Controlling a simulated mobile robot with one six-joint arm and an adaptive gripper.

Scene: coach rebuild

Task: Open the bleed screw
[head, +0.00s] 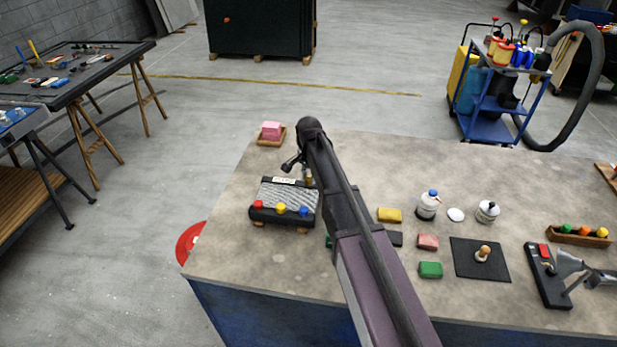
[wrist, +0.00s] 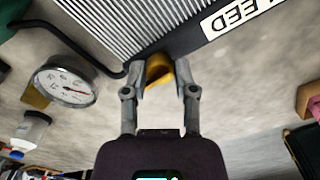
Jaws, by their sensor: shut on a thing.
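The bleed screw is a brass-yellow knob (wrist: 159,68) at the edge of a ribbed silver radiator block (wrist: 110,30), beside a white label (wrist: 240,14) ending in "EED". My gripper (wrist: 162,80) is shut on the knob, with one finger on each side. In the head view the radiator block (head: 287,196) stands on the workbench, and my gripper (head: 305,172) is at its far right corner. The knob's turn angle cannot be told.
A round gauge (wrist: 66,82) is close to my gripper in the wrist view. Red, yellow and blue knobs line the block's front. A pink block (head: 271,130) sits in a tray behind. Bottles (head: 428,205) and coloured blocks (head: 389,215) stand to the right of my arm.

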